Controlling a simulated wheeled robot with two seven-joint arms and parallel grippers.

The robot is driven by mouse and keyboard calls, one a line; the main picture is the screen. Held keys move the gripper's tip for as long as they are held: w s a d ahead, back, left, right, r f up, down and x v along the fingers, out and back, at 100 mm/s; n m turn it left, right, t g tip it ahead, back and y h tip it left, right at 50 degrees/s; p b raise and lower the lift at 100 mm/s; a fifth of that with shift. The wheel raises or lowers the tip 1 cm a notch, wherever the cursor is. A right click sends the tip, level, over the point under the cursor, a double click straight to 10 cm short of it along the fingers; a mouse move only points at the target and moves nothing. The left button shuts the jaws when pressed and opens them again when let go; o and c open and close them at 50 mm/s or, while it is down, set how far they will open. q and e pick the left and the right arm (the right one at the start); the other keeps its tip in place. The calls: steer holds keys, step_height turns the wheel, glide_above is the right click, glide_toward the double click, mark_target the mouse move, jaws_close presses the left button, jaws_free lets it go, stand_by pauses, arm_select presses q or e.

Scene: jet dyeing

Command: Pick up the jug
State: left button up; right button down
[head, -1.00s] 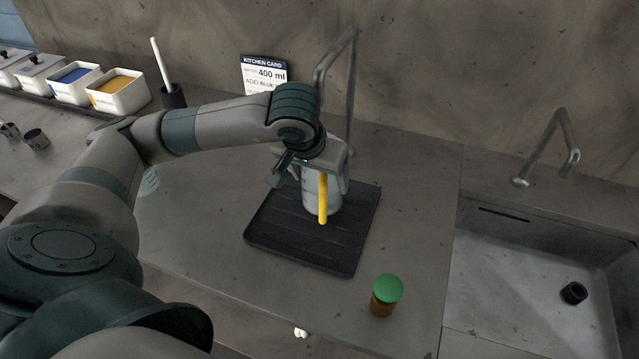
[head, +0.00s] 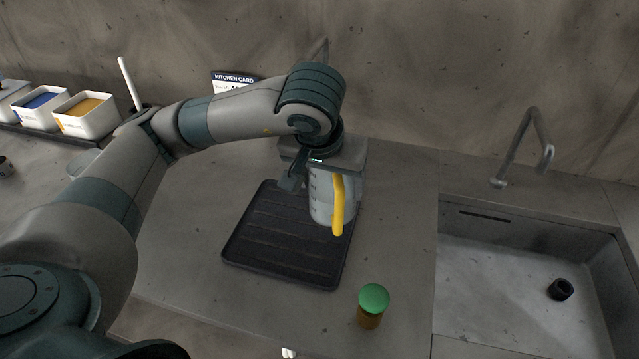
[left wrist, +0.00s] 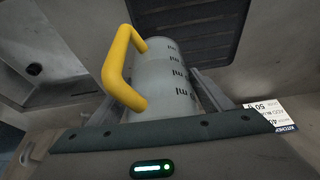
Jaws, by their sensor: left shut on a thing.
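The jug (head: 321,205) is a pale, translucent measuring jug with a yellow handle and ml marks. My left gripper (head: 325,180) is shut on its body, with one finger on each side. The jug is upright and appears held above the right part of the dark ribbed mat (head: 270,250). In the left wrist view, the jug (left wrist: 165,75) sits between the two fingers of the gripper (left wrist: 160,95), with the yellow handle off to the left. My wrist hides the jug's top in the head view. My right gripper is not in view.
A green-capped brown jar (head: 372,307) stands in front of the mat. A sink (head: 510,270) with a tap (head: 520,140) is at the right. Bins of blue (head: 40,108) and yellow powder (head: 87,118) stand at the left. A kitchen card (head: 232,80) is behind my arm.

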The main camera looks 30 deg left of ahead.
mark_target(351, 181)
arm_select(q)
steer(key=shift+d+r+b, duration=0.2)
steer(key=shift+d+r, duration=0.4)
steer(key=shift+d, duration=0.4)
steer(key=shift+d+r+b, duration=0.15)
steer(key=shift+d+r, duration=0.45)
steer(key=shift+d, duration=0.35)
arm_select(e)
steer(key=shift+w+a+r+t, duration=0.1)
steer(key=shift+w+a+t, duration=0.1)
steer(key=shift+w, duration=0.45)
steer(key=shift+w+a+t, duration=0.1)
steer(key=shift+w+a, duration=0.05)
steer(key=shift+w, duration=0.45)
arm_select(q)
steer(key=shift+d, duration=0.1)
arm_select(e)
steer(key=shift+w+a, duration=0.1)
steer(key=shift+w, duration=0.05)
